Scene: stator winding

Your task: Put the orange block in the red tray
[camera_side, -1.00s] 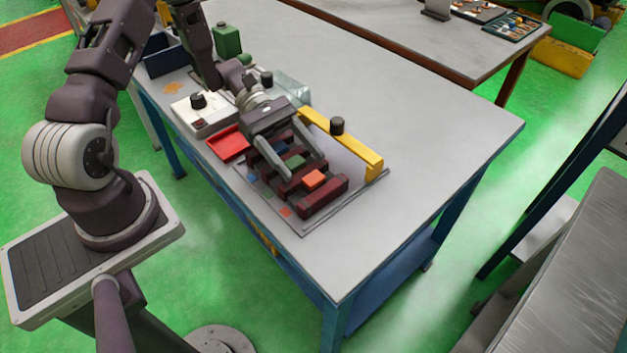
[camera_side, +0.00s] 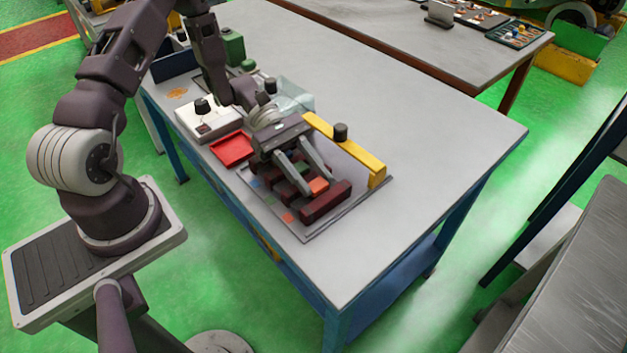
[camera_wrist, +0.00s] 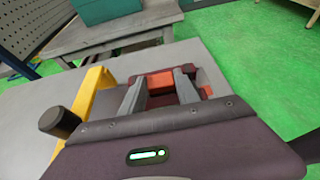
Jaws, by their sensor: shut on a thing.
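The orange block (camera_side: 318,186) sits among the dark red bars of the slotted fixture (camera_side: 327,203). My gripper (camera_side: 314,184) reaches down over the fixture, with its fingers on either side of the orange block and shut on it. In the wrist view, the block (camera_wrist: 160,99) shows between the two finger ends (camera_wrist: 160,92). I cannot tell whether it is clear of the fixture. The red tray (camera_side: 231,149) lies left of the fixture and looks empty.
A yellow bar (camera_side: 345,150) with a black knob (camera_side: 341,132) runs along the far side of the fixture. A white box with a black knob (camera_side: 203,106) stands beyond the tray. The table's right part is clear.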

